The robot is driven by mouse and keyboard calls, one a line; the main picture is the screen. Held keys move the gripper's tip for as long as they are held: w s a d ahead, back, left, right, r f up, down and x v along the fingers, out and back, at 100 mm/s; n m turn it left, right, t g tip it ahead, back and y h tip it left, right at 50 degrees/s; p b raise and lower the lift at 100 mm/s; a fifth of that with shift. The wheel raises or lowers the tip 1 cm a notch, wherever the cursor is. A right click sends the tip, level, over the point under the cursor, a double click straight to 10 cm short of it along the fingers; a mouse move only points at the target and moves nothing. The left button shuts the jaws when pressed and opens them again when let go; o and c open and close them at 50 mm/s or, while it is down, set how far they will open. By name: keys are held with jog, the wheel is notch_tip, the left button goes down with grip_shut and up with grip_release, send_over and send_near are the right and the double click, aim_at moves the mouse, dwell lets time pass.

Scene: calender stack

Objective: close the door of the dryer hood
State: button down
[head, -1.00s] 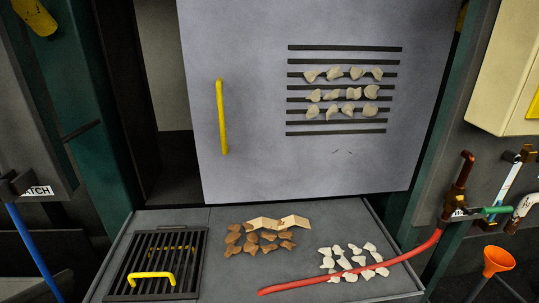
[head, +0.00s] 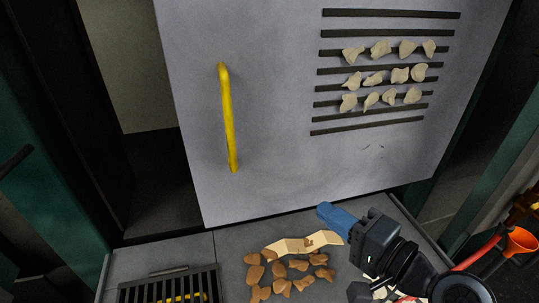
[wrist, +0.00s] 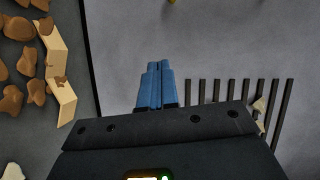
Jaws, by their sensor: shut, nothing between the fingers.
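The dryer hood door (head: 270,150) is a large grey panel with a vertical yellow handle (head: 228,118) on its left part and dark slots on its right part. It stands partly open, with a dark gap (head: 160,180) along its left edge. My gripper (head: 328,212) has blue fingers and is in front of the door's lower edge, to the right of and below the handle. In the wrist view its fingers (wrist: 157,72) are together and empty, pointing along the grey door surface. I cannot tell whether they touch the door.
A grey ledge (head: 225,265) below the door carries brown lumps (head: 283,286), a folded beige strip (head: 300,243) and a dark grate (head: 165,288). Pale lumps (head: 382,76) show over the door's slots. A red bar (head: 480,255) and an orange funnel (head: 521,241) are at right.

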jog(key=w+a+r+n+g+y, duration=0.1)
jog(key=w+a+r+y, duration=0.2)
jog(key=r, duration=0.3)
jog(key=s+a+p+x, duration=0.1)
jog(key=s+p+x, duration=0.1)
jog(key=x, duration=1)
jog(key=shift+a+f, duration=0.2)
jog(key=shift+a, duration=0.3)
